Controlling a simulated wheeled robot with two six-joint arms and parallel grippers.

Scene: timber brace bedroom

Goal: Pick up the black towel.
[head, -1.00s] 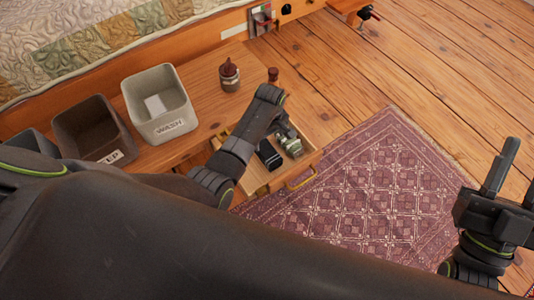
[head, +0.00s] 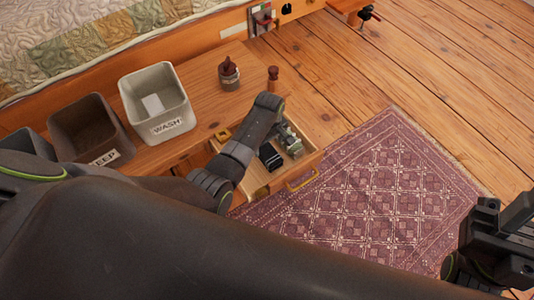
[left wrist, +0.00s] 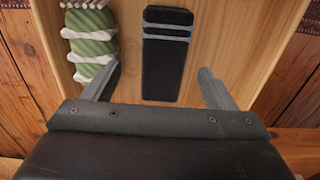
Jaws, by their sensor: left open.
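The black towel (head: 269,157) lies in an open wooden drawer. In the left wrist view the towel (left wrist: 163,60) is a long dark block with grey bands near its far end. My left gripper (left wrist: 158,80) is open above the drawer. Its two fingers stand apart on either side of the towel, and no contact shows. In the head view my left wrist hides part of the drawer and most of the gripper (head: 284,135). My right gripper (head: 515,225) is at the right edge, partly cut off, away from the drawer.
A green and white rolled item (left wrist: 92,42) lies left of the towel. The drawer (head: 308,162) has a brass handle.

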